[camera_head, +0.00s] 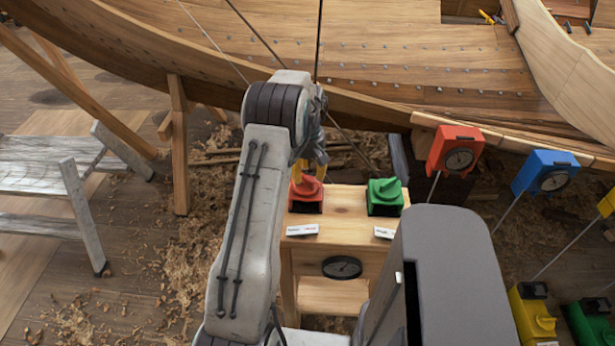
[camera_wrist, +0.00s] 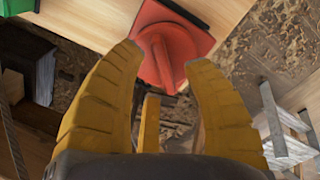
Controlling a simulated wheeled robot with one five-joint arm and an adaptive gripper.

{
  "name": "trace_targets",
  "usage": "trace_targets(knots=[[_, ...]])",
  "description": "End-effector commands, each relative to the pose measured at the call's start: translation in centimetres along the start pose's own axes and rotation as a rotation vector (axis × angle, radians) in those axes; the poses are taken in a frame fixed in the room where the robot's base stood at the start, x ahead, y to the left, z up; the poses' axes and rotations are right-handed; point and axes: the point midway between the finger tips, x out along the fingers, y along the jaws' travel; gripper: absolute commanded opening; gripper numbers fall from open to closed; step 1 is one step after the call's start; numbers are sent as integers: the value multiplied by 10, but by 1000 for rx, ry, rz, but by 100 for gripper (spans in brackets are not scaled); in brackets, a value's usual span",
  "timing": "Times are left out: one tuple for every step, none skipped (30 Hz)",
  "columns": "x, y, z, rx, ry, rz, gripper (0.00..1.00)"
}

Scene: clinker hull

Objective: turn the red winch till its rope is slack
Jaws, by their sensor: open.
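The red winch (camera_head: 306,196) stands on a small wooden stand, on a dark base, left of a green winch. In the wrist view the red winch (camera_wrist: 182,42) is at the top, with a raised bar-shaped handle on its body. My gripper (camera_head: 313,165) is just above the red winch and partly covers it in the head view. In the wrist view my gripper (camera_wrist: 165,57) has its yellow fingers spread, one to each side of the handle. I cannot tell whether they touch it. Thin ropes run down near my wrist; which one is the red winch's, and its tension, I cannot tell.
The green winch (camera_head: 385,196) stands close to the right on the wooden stand (camera_head: 345,226), which has a dial (camera_head: 342,267) in front. A red gauge box (camera_head: 455,150) and a blue one (camera_head: 545,172) are along the hull (camera_head: 400,60). A grey trestle (camera_head: 45,170) stands left.

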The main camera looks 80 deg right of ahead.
Motion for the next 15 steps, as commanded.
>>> trace_targets(knots=[[-9, 1, 0, 0, 3, 4, 45], [-14, 1, -1, 0, 3, 4, 45], [-21, 1, -1, 0, 3, 4, 45], [-27, 1, -1, 0, 3, 4, 45], [-32, 1, -1, 0, 3, 3, 45], [-39, 1, -1, 0, 3, 4, 45], [-44, 1, 0, 0, 3, 4, 45], [-49, 1, 0, 0, 3, 4, 45], [-55, 1, -1, 0, 3, 3, 45], [-60, 1, -1, 0, 3, 3, 45], [-64, 1, 0, 0, 2, 2, 45], [-70, 1, 0, 0, 2, 3, 45], [-74, 0, 0, 0, 2, 3, 45], [-78, 1, 0, 0, 2, 3, 45], [-82, 0, 0, 0, 1, 2, 45]])
